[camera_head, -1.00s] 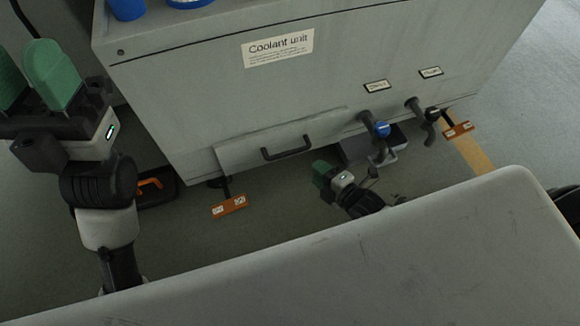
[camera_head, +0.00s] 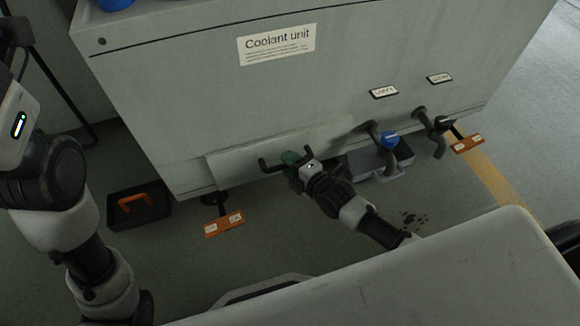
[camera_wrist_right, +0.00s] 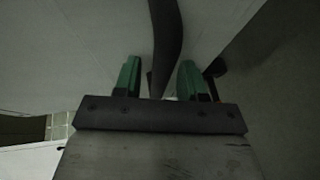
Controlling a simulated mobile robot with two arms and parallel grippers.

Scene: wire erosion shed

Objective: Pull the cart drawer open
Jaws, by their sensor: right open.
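The drawer front (camera_head: 235,166) is a flat grey panel low on the grey coolant cart (camera_head: 200,110); it looks shut. Its dark bar handle (camera_head: 268,167) shows left of my right gripper (camera_head: 291,159), which covers the handle's right part. In the right wrist view, the handle (camera_wrist_right: 166,45) runs between the green fingers of my right gripper (camera_wrist_right: 158,80). The fingers are apart, with a gap on each side of the bar. My left arm is at the left edge of the head view; its fingers are out of frame.
A blue-handled valve (camera_head: 389,139) and a second dark tap (camera_head: 437,124) stick out right of the drawer. A dark case (camera_head: 138,207) lies on the floor at left.

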